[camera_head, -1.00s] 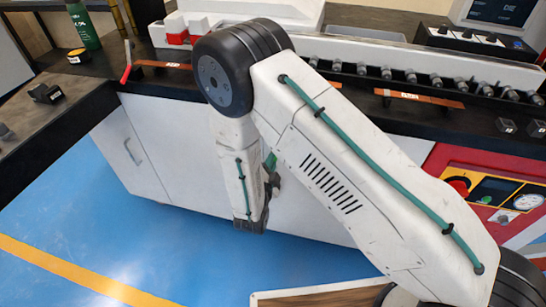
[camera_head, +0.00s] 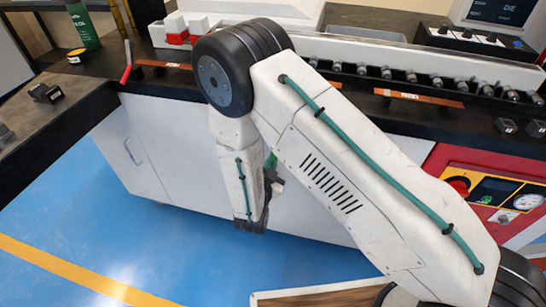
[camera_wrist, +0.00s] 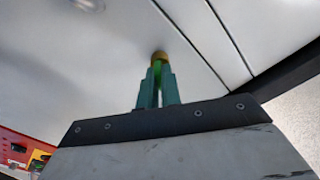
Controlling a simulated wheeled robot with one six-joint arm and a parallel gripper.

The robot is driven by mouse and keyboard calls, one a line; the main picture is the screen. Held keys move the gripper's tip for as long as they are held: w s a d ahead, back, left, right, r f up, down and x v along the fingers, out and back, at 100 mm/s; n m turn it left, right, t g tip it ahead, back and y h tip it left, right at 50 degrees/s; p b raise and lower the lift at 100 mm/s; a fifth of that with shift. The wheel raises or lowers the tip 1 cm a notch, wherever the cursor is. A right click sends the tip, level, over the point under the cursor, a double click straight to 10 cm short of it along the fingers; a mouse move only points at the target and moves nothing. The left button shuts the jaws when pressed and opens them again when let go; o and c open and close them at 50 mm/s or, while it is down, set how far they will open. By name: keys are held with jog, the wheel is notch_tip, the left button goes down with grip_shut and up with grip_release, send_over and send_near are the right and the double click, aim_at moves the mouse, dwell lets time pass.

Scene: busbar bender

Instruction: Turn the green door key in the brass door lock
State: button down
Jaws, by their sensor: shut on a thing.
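My gripper (camera_wrist: 158,90) has teal fingers that point at the white cabinet front in the wrist view. The fingers are closed on the green door key (camera_wrist: 157,72), which shows as a thin green strip between them. The key's far end meets the brass door lock (camera_wrist: 160,56), a small round piece on the cabinet door. How far the key sits in the lock, and its turn angle, I cannot tell. In the head view my gripper (camera_head: 274,180) is small and partly behind my forearm, with a bit of green above it. The lock is not discernible there.
White cabinet doors (camera_head: 175,150) stand under a black worktop. A dark seam (camera_wrist: 205,48) runs beside the lock, and a door handle (camera_head: 132,151) is at the left. A red panel (camera_head: 490,190) with a knob and gauge is at the right. Blue floor lies in front.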

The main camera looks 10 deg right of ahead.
jog(key=c, duration=1.5)
grip_release()
